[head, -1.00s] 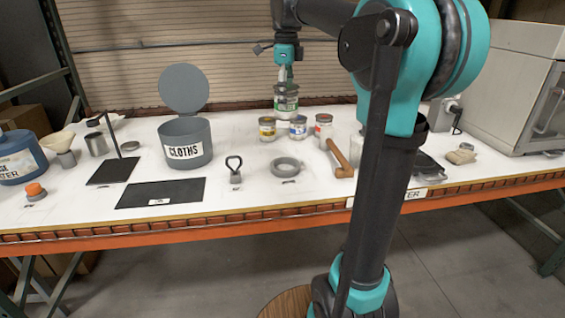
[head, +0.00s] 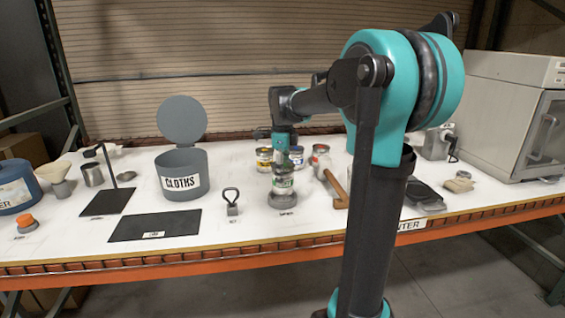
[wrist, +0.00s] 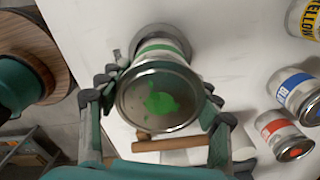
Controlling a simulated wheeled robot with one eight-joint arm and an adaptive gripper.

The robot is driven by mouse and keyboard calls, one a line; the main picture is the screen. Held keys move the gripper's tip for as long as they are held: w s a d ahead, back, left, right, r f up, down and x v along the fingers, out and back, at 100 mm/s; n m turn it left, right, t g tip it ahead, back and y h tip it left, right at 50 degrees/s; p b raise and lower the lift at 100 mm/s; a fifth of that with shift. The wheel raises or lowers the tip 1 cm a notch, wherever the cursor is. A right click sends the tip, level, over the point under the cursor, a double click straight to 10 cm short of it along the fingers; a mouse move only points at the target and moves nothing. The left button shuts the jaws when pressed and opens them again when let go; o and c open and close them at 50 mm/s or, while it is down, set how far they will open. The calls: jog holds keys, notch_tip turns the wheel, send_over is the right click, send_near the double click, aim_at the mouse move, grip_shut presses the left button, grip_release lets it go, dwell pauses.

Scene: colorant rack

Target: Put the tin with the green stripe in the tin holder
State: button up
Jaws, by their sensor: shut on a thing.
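The tin with the green stripe (head: 284,181) is upright in my gripper (head: 283,163), right over the grey ring-shaped tin holder (head: 284,202). In the wrist view the tin (wrist: 160,100) shows its lid with a green splotch, and the fingers of my gripper (wrist: 162,88) close on it from both sides. The tin holder (wrist: 207,45) shows behind the tin's lower end, lined up with it. I cannot tell whether the tin's base is inside the ring or just above it.
A yellow tin (head: 264,160), a blue tin (head: 297,157) and a red tin (head: 320,158) stand behind. A wooden-handled tool (head: 337,190) lies to the right. A small looped tool (head: 232,202) and a dark mat (head: 155,225) are to the left.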

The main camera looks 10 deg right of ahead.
jog(key=shift+f, duration=2.25)
jog(key=shift+c, duration=0.8)
jog(key=o, duration=1.6)
jog(key=shift+o, duration=0.2)
notch_tip(320, 180, up, 12)
